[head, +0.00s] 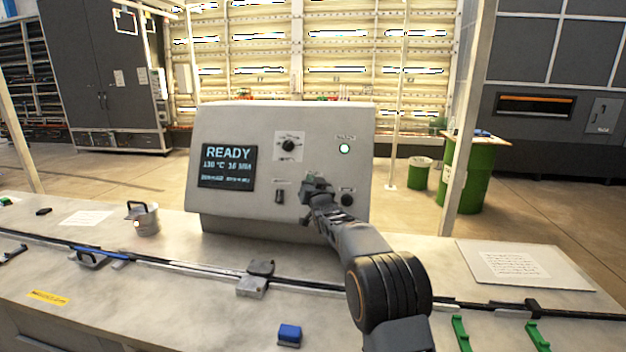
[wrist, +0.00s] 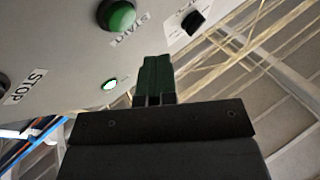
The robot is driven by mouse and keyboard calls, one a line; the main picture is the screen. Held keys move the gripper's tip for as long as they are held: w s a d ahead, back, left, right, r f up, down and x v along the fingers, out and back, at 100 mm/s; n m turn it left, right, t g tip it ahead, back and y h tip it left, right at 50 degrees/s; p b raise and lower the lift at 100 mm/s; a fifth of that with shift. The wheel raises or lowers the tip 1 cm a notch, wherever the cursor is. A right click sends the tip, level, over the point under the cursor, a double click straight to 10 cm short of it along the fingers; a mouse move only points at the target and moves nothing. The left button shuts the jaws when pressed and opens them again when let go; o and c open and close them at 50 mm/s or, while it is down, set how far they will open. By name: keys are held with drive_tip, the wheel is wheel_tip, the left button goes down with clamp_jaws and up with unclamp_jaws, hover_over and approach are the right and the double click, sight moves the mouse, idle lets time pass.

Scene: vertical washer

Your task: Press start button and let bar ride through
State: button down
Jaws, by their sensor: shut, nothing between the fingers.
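The control panel (head: 235,125) stands on the bench, and its screen (head: 227,166) reads READY. In the wrist view the green START button (wrist: 117,15) is at the top edge, with the STOP label (wrist: 27,86) at the left. My gripper (head: 315,184) is shut and empty in front of the panel's lower right part. It also shows in the wrist view (wrist: 157,60), below and right of START, with no visible contact. In the head view my gripper hides the START button. A blue bar with a handle (head: 92,256) lies along the rail at the left.
A lit green lamp (head: 344,148), a knob (head: 289,145) and a dark switch (head: 279,196) are on the panel. A grey block (head: 255,281) is on the rail, and a blue block (head: 289,335) is in front.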

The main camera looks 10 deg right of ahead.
drive_tip(key=shift+w+d+f, duration=0.2)
drive_tip(key=shift+w+f, duration=0.05)
drive_tip(key=shift+w, duration=0.2)
drive_tip(key=shift+w+d+f, duration=0.15)
drive_tip(key=shift+w+f, duration=0.1)
drive_tip(key=shift+w, duration=0.2)
drive_tip(key=shift+w+d+f, duration=0.1)
drive_tip(key=shift+w, duration=0.1)
idle(1.5)
drive_tip(key=shift+w+f, duration=0.1)
drive_tip(key=shift+w, duration=0.1)
drive_tip(key=shift+w+d+f+p, duration=0.25)
drive_tip(key=shift+w+p, duration=0.05)
drive_tip(key=shift+w, duration=0.15)
idle(0.9)
drive_tip(key=shift+s+a+b, duration=0.1)
drive_tip(key=shift+s+b, duration=0.15)
drive_tip(key=shift+b, duration=0.15)
drive_tip(key=shift+s+a+r+b, duration=0.2)
drive_tip(key=shift+s+r+b, duration=0.2)
drive_tip(key=shift+s+b, duration=0.15)
